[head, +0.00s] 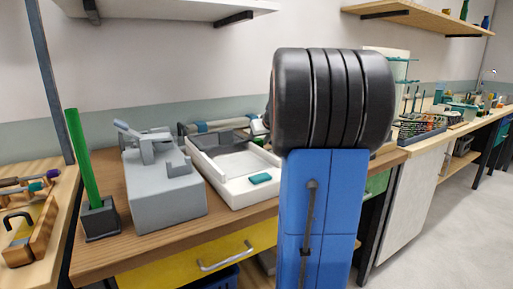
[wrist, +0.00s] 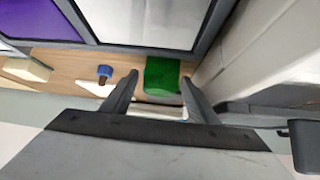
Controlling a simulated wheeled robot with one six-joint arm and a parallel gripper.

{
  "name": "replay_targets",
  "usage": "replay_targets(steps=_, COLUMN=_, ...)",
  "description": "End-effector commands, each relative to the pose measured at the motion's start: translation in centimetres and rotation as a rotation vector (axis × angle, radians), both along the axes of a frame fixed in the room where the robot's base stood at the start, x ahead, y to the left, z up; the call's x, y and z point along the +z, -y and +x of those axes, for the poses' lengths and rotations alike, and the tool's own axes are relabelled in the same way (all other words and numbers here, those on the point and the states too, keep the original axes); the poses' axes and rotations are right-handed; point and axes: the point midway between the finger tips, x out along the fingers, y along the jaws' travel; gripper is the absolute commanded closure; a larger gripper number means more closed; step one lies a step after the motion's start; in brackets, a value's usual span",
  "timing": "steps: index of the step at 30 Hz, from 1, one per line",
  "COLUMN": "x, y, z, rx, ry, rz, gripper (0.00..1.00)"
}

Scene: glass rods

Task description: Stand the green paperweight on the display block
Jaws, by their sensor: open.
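My gripper (wrist: 160,79) is open in the wrist view, its two dark fingers spread apart. A green block-like thing (wrist: 162,73), which looks like the green paperweight, shows between the fingertips, by a wooden surface. I cannot tell whether it lies between the fingers or beyond them; neither finger is clearly closed on it. In the head view my own arm hides the gripper and whatever is in front of it. I cannot make out the display block for certain in either view.
In the head view the wooden bench (head: 105,258) holds a green rod in a dark holder (head: 101,222), a grey machine (head: 165,200) and a white tray (head: 235,189) with a teal piece (head: 261,179). A blue-capped bottle (wrist: 104,71) shows left of the fingers in the wrist view.

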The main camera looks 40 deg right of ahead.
Motion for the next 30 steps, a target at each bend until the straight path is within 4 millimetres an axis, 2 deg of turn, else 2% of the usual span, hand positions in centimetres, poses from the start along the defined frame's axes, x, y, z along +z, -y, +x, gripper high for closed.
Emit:
replay_targets(steps=3, x=-0.9, y=0.3, z=0.8, rx=-0.001, ry=0.0, rz=0.001, gripper=0.46)
replay_targets(steps=10, x=-0.9, y=0.3, z=0.9, rx=0.0, ry=0.001, rz=0.0, gripper=0.46)
replay_targets(steps=15, x=-0.9, y=0.3, z=0.9, rx=0.0, ry=0.001, rz=0.0, gripper=0.86)
replay_targets(steps=16, x=-0.9, y=0.3, z=0.9, rx=-0.001, ry=0.001, rz=-0.001, gripper=0.86)
replay_targets(steps=17, x=-0.9, y=0.3, z=0.9, rx=-0.001, ry=0.001, rz=-0.001, gripper=0.91)
replay_targets(steps=25, x=-0.3, y=0.3, z=0.9, rx=0.0, ry=0.002, rz=-0.002, gripper=0.91)
replay_targets(steps=30, x=2.1, y=0.3, z=0.9, rx=-0.001, ry=0.004, rz=-0.004, gripper=0.91)
